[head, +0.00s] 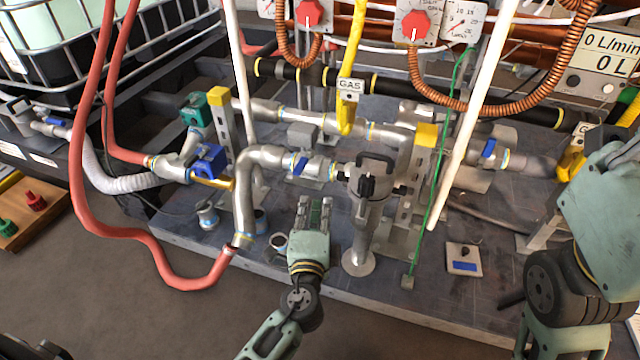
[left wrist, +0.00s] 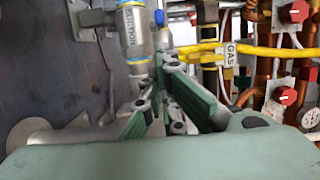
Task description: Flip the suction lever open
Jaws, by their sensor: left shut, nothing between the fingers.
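A silver pipe valve carries a label ending in "CTION" (left wrist: 128,28) in the left wrist view. A small blue lever (left wrist: 159,17) shows beside the label. In the head view a blue lever (head: 301,164) sits on a silver valve in the middle of the pipework. My left gripper (head: 314,203) is shut and empty, below and in front of this valve and left of the upright grey pump fitting (head: 369,190). Its green fingers (left wrist: 162,65) show close together in the left wrist view, just below the labelled pipe. My right arm stands at the right; its gripper is out of view.
Other blue levers sit at the left (head: 210,160) and right (head: 488,148). A red hose (head: 150,238) curves at the left. A white pole (head: 470,130) and green cord (head: 433,205) stand right of the pump. Floor in front is clear.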

